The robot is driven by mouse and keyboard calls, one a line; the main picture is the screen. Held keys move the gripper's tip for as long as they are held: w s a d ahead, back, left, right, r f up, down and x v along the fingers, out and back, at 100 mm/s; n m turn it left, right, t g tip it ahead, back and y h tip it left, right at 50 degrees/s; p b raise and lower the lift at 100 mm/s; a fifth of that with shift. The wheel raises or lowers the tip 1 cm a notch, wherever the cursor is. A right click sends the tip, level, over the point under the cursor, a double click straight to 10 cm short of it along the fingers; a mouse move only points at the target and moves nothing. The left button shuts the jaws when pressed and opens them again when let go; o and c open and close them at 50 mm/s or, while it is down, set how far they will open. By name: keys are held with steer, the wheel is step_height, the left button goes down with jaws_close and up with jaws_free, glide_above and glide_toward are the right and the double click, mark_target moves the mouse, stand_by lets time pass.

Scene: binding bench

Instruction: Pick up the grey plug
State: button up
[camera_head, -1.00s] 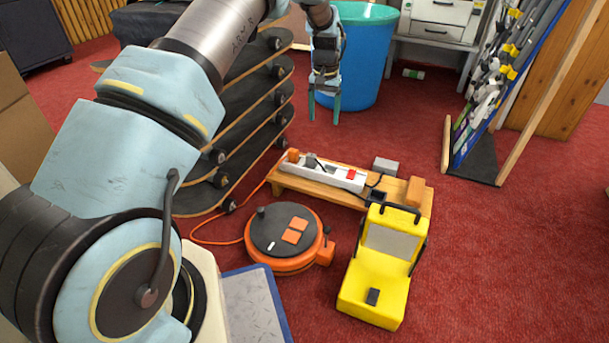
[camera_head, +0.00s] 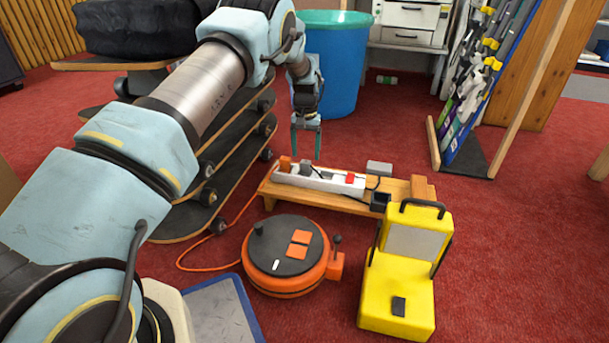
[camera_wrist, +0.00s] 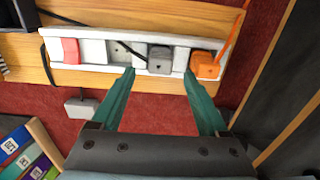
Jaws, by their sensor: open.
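The grey plug (camera_head: 306,167) sits in the white power strip (camera_head: 325,180) on a low wooden bench, beside an orange plug (camera_head: 285,164). In the wrist view the grey plug (camera_wrist: 159,60) is between the orange plug (camera_wrist: 206,65) and the strip's red switch (camera_wrist: 68,51). My gripper (camera_head: 305,153) is open and empty, just above and behind the plug. In the wrist view my gripper's (camera_wrist: 160,75) green fingertips point at the strip, one on each side of the grey plug in the picture. I cannot tell the exact height gap.
An orange cable reel (camera_head: 287,258) and a yellow case (camera_head: 405,270) stand in front of the bench (camera_head: 395,187). A grey box (camera_head: 379,168) is at its back edge. Stacked skateboards (camera_head: 225,160) stand left, a blue bin (camera_head: 335,65) behind.

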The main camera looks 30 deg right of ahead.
mark_target(305, 161)
steer(key=shift+a+f+b, duration=0.1)
steer(key=shift+f+b, duration=1.95)
steer(key=shift+f, duration=0.65)
steer(key=shift+r, duration=0.1)
steer(key=c, duration=1.2)
